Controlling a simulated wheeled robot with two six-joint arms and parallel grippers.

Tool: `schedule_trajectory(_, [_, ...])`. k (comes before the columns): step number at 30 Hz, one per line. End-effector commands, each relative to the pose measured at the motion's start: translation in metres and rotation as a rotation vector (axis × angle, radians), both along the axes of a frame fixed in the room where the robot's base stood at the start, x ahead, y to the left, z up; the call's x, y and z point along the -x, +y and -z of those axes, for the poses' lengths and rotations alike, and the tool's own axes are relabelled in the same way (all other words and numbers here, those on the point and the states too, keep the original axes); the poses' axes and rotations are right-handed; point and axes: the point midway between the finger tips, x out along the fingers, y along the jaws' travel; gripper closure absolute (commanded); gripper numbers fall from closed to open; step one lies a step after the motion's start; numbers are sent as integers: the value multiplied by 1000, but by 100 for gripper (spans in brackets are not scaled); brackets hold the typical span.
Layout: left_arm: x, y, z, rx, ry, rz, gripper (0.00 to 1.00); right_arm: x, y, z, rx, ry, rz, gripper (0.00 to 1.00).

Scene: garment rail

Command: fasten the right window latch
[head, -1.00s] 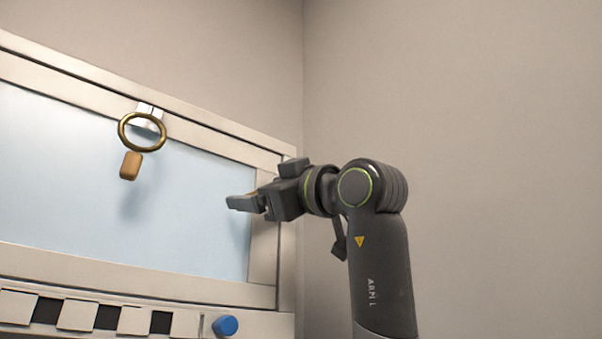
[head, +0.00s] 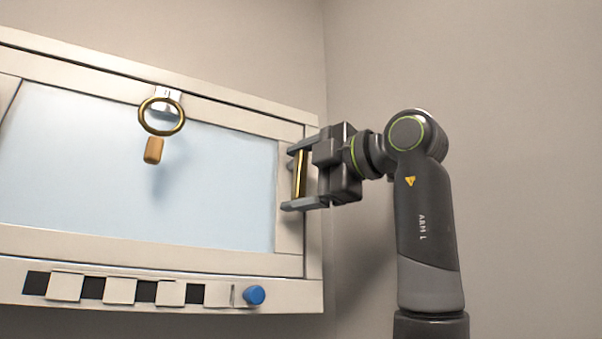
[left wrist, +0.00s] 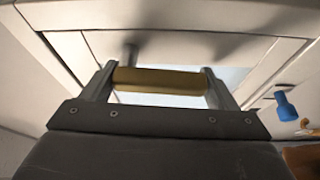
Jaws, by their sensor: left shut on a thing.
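A brass-coloured bar (head: 300,174), which looks like the right latch's handle, stands roughly upright at the window's (head: 140,165) right side frame. My left gripper (head: 289,178) is at that frame, with one finger above and one below the bar. In the left wrist view, the bar (left wrist: 160,82) spans between the two fingers of my left gripper (left wrist: 159,73), and a grey post (left wrist: 130,52) shows behind it. The gripper is shut on the bar. I cannot tell whether the latch is fastened. My right gripper is not in view.
A brass ring (head: 162,115) with a wooden pull (head: 153,151) hangs from the top frame. Below are several white tiles (head: 120,291) and a blue knob (head: 254,295), which also shows in the left wrist view (left wrist: 285,105). A bare wall (head: 520,130) is at right.

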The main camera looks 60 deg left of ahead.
Motion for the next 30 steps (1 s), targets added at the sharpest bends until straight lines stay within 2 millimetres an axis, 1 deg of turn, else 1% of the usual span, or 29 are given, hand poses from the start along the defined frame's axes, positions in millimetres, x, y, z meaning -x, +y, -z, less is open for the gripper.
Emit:
schedule_trajectory(9, [1,0,0,6,-90,2,60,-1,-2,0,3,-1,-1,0])
schedule_trajectory(23, [2,0,0,6,-102,3,60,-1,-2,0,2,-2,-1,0])
schedule_trajectory(24, [2,0,0,6,-102,3,15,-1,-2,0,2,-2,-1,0])
schedule_trajectory(27, [2,0,0,6,-101,2,2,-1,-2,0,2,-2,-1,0])
schedule_trajectory(28, [2,0,0,6,-101,2,0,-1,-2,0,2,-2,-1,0])
schedule_trajectory(30, [2,0,0,6,-101,1,0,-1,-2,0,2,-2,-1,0])
